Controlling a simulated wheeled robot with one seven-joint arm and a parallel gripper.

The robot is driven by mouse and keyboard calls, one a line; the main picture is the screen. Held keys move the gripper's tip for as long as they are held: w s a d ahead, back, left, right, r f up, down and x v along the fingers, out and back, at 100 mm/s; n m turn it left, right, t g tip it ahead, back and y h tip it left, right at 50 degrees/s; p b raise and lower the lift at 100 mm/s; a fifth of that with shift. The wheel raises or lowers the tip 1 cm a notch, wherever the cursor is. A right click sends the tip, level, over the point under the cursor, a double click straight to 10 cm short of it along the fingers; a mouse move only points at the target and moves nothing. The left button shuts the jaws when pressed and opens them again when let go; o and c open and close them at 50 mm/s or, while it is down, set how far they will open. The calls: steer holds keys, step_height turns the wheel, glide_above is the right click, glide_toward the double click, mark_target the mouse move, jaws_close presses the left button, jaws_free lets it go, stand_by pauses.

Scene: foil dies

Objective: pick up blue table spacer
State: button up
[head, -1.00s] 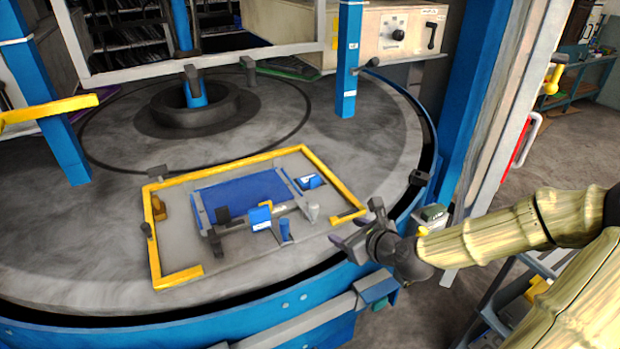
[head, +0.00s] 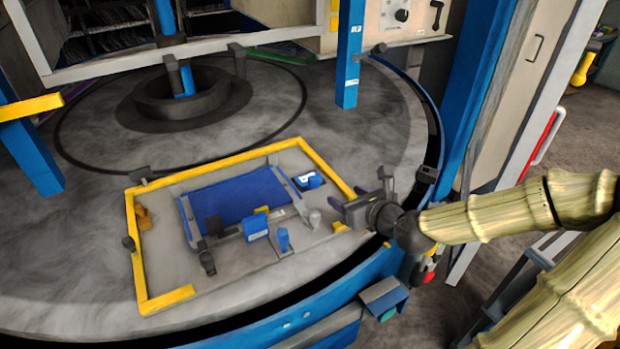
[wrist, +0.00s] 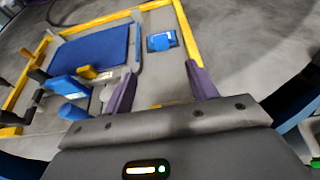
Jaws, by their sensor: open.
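Several blue parts are on the die fixture; I cannot tell for certain which is the blue table spacer. A small blue block with a white label (head: 309,180) sits at the right of the blue plate (head: 238,197) and also shows ahead of my fingers in the wrist view (wrist: 161,41). A larger blue block (head: 255,226) and a short blue post (head: 283,239) stand at the front. My gripper (head: 357,196) is open and empty, over the fixture's right edge. Its purple fingers (wrist: 161,84) are apart in the wrist view, with grey plate between them.
A yellow frame (head: 133,222) borders the fixture on the round grey table (head: 60,262). Blue posts (head: 350,58) rise behind. A grey cylinder (head: 314,217) and dark clamps (head: 208,262) stand near the front blue parts. The fixture's right side is mostly clear.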

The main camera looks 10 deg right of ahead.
steer(key=b, duration=0.2)
glide_toward(315, 179)
steer(key=x, duration=0.4)
steer(key=shift+w+a+f, duration=0.1)
steer(key=shift+w+f, duration=0.05)
steer(key=shift+w, duration=0.1)
steer(key=shift+w+a+f, duration=0.1)
steer(key=shift+w+f, duration=0.1)
steer(key=shift+w, duration=0.2)
steer(key=shift+w, duration=0.1)
steer(key=shift+p+x, duration=0.35)
steer(key=shift+x, duration=2.2)
steer(key=c, duration=1.1)
steer(key=shift+r, duration=0.1)
